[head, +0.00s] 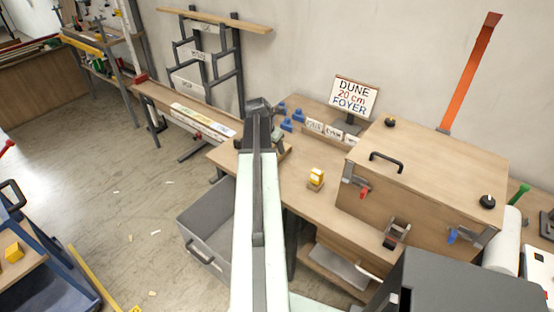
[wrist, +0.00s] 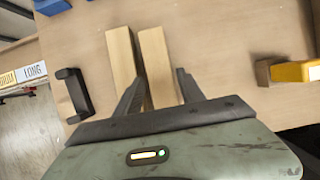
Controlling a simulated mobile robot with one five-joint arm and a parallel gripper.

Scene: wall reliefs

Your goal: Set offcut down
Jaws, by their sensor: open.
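Two pale wooden strips, a left one (wrist: 124,58) and a right one (wrist: 156,55), lie side by side on the bench top in the wrist view, with a narrow gap between them. I cannot tell which is the offcut. I cannot tell whether the fingers touch the wood. In the head view my arm hides most of this spot; a bit of wood (head: 286,150) shows beside my wrist.
A dark bracket (wrist: 74,94) stands left of the strips. A yellow piece on a wooden block (head: 316,178) stands to the right. Blue blocks (head: 292,118) and a sign (head: 354,96) are behind. A large wooden box (head: 420,175) fills the bench's right side. A grey bin (head: 207,225) is below left.

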